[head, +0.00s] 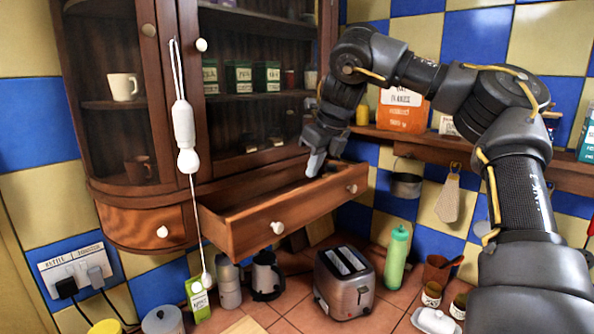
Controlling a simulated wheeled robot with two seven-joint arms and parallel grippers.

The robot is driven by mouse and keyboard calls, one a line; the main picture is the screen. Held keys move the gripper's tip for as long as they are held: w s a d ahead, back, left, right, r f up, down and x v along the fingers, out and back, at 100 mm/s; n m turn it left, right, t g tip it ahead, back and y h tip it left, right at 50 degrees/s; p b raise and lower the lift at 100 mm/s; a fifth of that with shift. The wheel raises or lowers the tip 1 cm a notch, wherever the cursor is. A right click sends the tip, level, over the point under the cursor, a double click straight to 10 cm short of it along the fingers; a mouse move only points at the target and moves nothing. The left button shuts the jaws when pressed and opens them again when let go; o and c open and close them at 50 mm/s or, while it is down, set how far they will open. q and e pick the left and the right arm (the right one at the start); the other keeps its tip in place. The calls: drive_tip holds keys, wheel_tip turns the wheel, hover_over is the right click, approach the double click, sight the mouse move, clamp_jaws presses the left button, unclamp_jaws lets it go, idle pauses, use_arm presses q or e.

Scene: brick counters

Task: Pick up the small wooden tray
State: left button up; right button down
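My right arm reaches in from the right, and its gripper (318,160) points down over the open wooden drawer (290,222) of the wall cabinet. A pale grey fingertip is at or just inside the drawer's back part. I cannot tell how far apart the fingers are or whether they touch anything. No small wooden tray can be made out for certain. The drawer's inside is mostly shaded and partly hidden by its front panel. My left gripper is not in view.
The glass-fronted cabinet (150,100) holds cups and tins. A white cord pull (187,140) hangs before it. A shelf (470,150) with boxes is at right.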

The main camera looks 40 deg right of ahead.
drive_tip(key=s+p, duration=0.3)
drive_tip(key=s, duration=0.6)
drive_tip(key=shift+d, duration=0.35)
drive_tip(key=shift+w, duration=0.1)
drive_tip(key=shift+c, duration=2.2)
unclamp_jaws()
drive_tip(key=shift+r+p, duration=0.1)
drive_tip(key=shift+p, duration=0.25)
